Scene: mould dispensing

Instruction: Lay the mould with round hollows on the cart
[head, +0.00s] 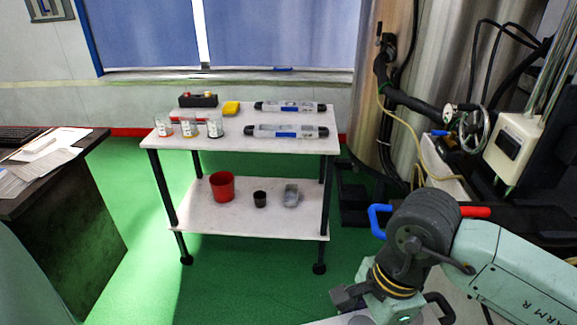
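The cart (240,143) stands ahead of me, with a white top, a lower shelf and black legs. The front middle of its top is bare. My gripper (394,308) is at the bottom edge of the head view, right of and nearer than the cart. Its dark finger parts show on both sides, but its fingertips are hidden or cut off. Below it a pale grey piece with rounded shapes (352,320) just enters the frame. It may be the mould with round hollows; I cannot tell whether my gripper holds it.
The lower shelf holds a red cup (222,187), a black cup (260,199) and a grey item (291,195). A dark desk (75,215) stands left.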

